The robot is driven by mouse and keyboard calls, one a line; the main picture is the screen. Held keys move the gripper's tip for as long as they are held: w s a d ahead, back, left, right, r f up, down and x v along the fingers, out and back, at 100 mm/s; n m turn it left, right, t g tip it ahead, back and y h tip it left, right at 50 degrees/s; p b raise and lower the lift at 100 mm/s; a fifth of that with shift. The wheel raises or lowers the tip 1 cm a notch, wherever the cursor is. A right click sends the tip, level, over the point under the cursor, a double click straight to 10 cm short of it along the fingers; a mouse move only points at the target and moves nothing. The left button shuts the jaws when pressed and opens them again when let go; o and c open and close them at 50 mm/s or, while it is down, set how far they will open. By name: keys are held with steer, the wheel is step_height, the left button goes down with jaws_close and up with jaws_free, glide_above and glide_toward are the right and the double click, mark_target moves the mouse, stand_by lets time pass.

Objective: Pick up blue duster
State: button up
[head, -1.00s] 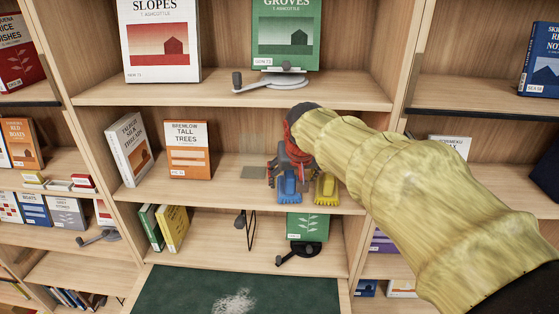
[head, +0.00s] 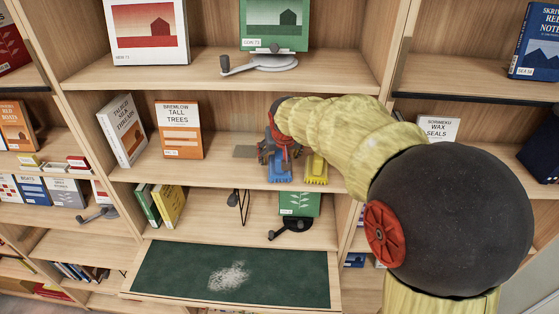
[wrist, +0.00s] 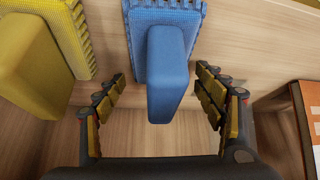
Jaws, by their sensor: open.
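The blue duster (head: 280,170) lies on the middle shelf near its front edge. In the wrist view the blue duster (wrist: 168,60) has a block handle and a ribbed head. My gripper (wrist: 161,78) is open, with a finger on either side of the blue handle and a visible gap on both sides. In the head view my gripper (head: 268,150) is just behind the blue duster, partly hidden by my arm. A yellow duster (head: 316,168) lies close to the right of the blue one; it shows at the left in the wrist view (wrist: 38,65).
An orange book (head: 180,130) and a white book (head: 122,130) stand on the same shelf to the left. A grey patch (head: 244,151) lies between them and my gripper. Books on stands are on the shelves above and below. A green board (head: 180,270) lies lower down.

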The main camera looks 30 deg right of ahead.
mark_target(277, 154)
steer(key=c, duration=0.3)
steer(key=c, duration=1)
steer(key=shift+r, duration=0.5)
step_height(277, 154, up, 2)
steer(key=shift+r, duration=0.1)
steer(key=b+v, duration=0.1)
steer(key=v, duration=0.2)
steer(key=a+v, duration=0.1)
steer(key=v, duration=0.2)
steer(key=shift+s+a+r+b, duration=0.1)
steer(key=shift+s+a+b, duration=0.15)
steer(key=shift+a+b, duration=0.1)
steer(key=s+a+r, duration=0.1)
steer(key=s+a, duration=0.1)
steer(key=s+a+r+b, duration=0.1)
steer(key=s+a+r, duration=0.1)
steer(key=s, duration=0.1)
steer(key=s+a+r+b, duration=0.1)
steer(key=s+a, duration=0.1)
steer(key=shift+s+r, duration=0.25)
steer(key=shift+r, duration=0.1)
